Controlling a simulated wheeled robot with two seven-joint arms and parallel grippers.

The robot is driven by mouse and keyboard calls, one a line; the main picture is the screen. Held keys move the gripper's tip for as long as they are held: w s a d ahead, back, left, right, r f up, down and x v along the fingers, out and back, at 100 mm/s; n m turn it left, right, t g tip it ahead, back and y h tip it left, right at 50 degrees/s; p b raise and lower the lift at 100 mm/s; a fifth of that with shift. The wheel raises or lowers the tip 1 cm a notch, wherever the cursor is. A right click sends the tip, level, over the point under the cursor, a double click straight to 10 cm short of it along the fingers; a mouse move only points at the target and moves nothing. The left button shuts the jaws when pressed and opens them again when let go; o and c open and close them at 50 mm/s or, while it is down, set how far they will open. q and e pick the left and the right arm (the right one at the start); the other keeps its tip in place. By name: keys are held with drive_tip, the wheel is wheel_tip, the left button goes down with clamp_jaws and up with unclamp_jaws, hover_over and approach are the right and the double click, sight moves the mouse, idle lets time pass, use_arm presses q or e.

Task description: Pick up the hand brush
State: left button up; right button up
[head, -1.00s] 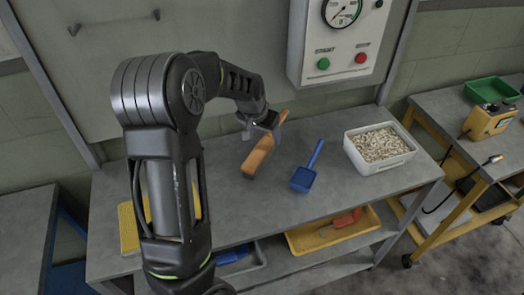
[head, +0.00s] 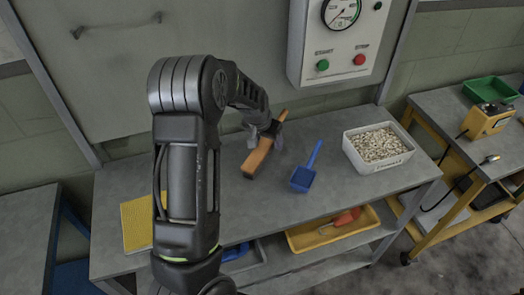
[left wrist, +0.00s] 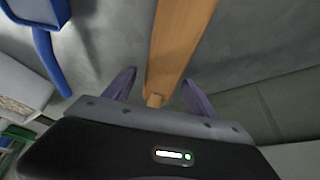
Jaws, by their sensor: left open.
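The hand brush (head: 259,153) lies on the grey workbench, its orange-brown wooden body pointing away toward the wall. In the left wrist view the brush (left wrist: 178,45) runs down the picture, and its narrow end lies between my fingers. My left gripper (head: 268,130) is at the far end of the brush, low over the bench. In the left wrist view my left gripper (left wrist: 157,88) is open, with one purple-grey finger on each side of the brush and gaps between. My right gripper is not in view.
A blue scoop (head: 304,178) lies just right of the brush. A white bin of pale pieces (head: 388,165) stands further right. A yellow mat (head: 136,222) is at the left. A control box (head: 337,70) hangs above. Trays (head: 300,243) sit on the lower shelf.

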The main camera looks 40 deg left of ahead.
use_arm(q)
drive_tip(key=shift+c, duration=0.4)
clamp_jaws()
idle(0.5)
